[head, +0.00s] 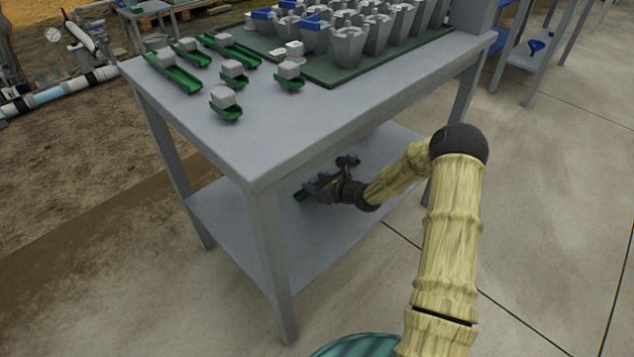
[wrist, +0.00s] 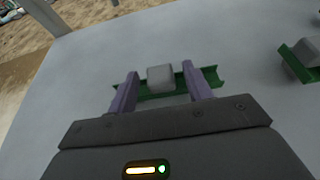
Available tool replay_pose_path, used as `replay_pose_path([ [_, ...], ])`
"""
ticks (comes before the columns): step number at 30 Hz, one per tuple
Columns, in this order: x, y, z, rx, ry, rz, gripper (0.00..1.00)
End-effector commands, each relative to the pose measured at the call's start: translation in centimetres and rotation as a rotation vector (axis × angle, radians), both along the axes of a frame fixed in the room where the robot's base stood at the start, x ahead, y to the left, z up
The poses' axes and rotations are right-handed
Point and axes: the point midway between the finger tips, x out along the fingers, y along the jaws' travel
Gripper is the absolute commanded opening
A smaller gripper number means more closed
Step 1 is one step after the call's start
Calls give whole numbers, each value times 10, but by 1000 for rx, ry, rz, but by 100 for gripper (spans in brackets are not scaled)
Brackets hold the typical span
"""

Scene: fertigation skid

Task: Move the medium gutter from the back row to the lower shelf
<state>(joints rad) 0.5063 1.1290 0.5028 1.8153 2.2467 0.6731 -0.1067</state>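A green gutter (wrist: 145,95) with a grey block (wrist: 160,78) on it lies on the lower shelf (head: 222,215). My gripper (head: 318,188) is low over this shelf, under the tabletop. In the wrist view my gripper's purple fingers (wrist: 160,84) stand either side of the block, with a gap on both sides, so it looks open. A bit of green (head: 302,196) shows beside it in the head view. I cannot tell for sure whether this gutter is the medium one. Several other green gutters with grey blocks, such as a longer one (head: 172,74), remain on the tabletop (head: 290,125).
A second green gutter (wrist: 298,64) with a grey block sits on the shelf at the right of the wrist view. Table legs (head: 268,255) stand close by at the front corner. Grey pots (head: 348,45) fill a green mat on the tabletop. The shelf's left part is clear.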

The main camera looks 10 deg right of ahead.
Motion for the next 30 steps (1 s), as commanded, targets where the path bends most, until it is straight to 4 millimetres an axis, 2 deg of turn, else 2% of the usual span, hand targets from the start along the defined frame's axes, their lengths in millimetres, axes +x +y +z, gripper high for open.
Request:
replay_pose_path([
  [7, 0, 0, 4, 0, 0, 0, 50],
  [11, -8, -6, 9, -1, 2, 0, 50],
  [24, -67, -50, 42, 0, 3, -3, 50],
  [30, -87, -63, 49, -1, 1, -1, 50],
])
